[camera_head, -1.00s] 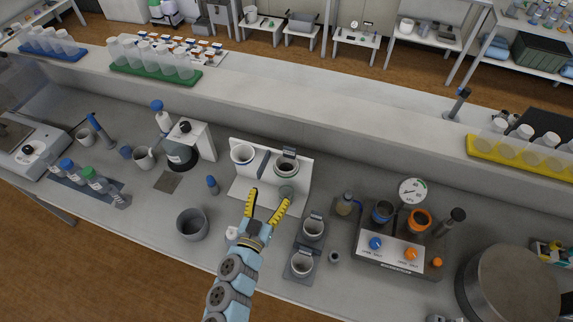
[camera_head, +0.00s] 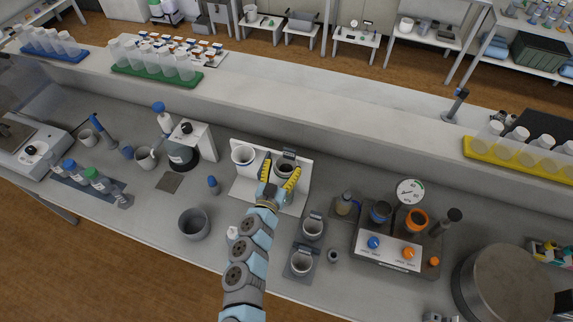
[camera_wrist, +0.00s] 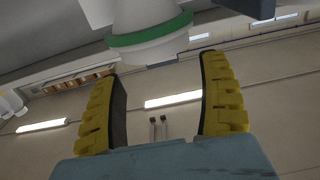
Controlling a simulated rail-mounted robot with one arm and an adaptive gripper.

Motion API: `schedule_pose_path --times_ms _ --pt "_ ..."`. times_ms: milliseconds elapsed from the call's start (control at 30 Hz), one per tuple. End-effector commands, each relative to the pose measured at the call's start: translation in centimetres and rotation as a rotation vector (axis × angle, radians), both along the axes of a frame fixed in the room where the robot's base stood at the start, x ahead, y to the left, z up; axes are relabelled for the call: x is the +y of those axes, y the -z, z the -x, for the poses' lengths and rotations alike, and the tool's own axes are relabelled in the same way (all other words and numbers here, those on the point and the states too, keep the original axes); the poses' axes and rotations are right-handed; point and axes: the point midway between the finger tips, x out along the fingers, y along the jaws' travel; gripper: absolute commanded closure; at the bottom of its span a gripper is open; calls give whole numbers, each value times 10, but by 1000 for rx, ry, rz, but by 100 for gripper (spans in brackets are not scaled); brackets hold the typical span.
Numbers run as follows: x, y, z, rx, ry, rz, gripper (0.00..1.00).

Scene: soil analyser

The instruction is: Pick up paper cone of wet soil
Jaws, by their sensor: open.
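A white stand (camera_head: 246,190) holds two round openings in the head view.
A raised shelf runs behind.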

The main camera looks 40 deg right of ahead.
Motion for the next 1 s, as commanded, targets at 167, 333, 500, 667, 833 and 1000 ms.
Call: schedule_pose_path --times_ms 167,333,500,667,833,1000 --pt "-9 1 -6 2 -2 -2 24" --pt "-12 1 -7 2 -2 -2 24" --pt "-19 0 -11 2 -3 1 24" --pt "-30 3 -18 3 -3 -1 24" --pt "-43 2 -24 0 -1 2 24" --pt "-53 4 -30 2 -3 -1 24"
